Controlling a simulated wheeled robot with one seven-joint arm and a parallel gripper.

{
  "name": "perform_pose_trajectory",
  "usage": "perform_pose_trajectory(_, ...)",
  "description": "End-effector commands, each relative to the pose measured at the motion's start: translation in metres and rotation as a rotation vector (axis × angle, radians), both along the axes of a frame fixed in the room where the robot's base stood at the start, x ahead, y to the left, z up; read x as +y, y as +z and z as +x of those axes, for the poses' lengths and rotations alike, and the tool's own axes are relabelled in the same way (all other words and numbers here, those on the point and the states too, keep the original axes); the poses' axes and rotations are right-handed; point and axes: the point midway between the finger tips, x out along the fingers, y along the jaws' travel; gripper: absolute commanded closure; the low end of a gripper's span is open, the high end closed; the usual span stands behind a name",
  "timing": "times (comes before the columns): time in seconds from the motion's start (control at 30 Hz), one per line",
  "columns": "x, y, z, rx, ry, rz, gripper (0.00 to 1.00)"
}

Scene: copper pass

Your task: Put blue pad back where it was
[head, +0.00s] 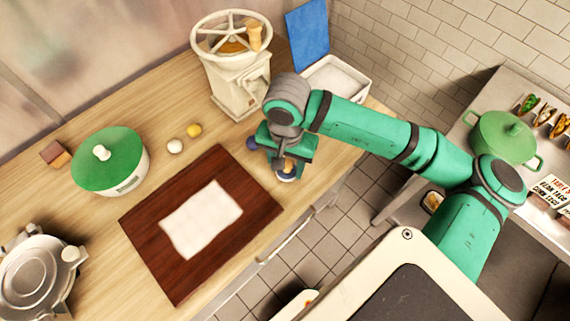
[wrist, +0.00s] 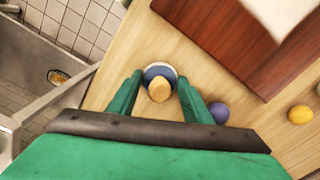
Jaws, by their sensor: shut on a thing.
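My gripper (head: 286,166) is over the counter to the right of the brown board. In the wrist view its two fingers (wrist: 160,80) stand on either side of a small round piece with a tan knob (wrist: 159,91), a blue disc (wrist: 150,73) and a pale rim. My gripper is shut on this piece. In the head view the piece is mostly hidden by my gripper, and I cannot tell whether it touches the counter. It looks like the blue pad. A flat blue panel (head: 308,35) also leans at the back wall.
A purple ball (wrist: 219,112) lies close beside my gripper. Yellow (head: 194,130) and white (head: 175,146) balls lie farther left. A white cloth (head: 201,219) lies on the brown board (head: 168,268). A cream grinder (head: 236,85) and white tray (head: 340,75) stand behind. The counter's front edge is near.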

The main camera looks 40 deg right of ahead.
Motion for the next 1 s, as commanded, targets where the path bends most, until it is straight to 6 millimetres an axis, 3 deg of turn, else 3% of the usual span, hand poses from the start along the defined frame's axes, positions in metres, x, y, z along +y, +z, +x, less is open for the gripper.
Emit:
perform_pose_trajectory(0.07,0.0,-0.002,0.0,0.001,0.0,-0.001,0.79)
perform_pose_trajectory(0.1,0.0,-0.003,0.0,0.001,0.001,-0.001,0.5)
perform_pose_trajectory(0.17,0.001,-0.002,0.0,0.001,0.002,-0.001,0.36)
perform_pose_trajectory(0.57,0.002,0.003,0.002,0.0,0.006,-0.001,0.36)
perform_pose_trajectory(0.77,0.001,0.033,0.002,0.0,0.006,-0.004,0.36)
perform_pose_trajectory(1.0,0.001,0.082,0.002,-0.001,0.007,-0.003,0.36)
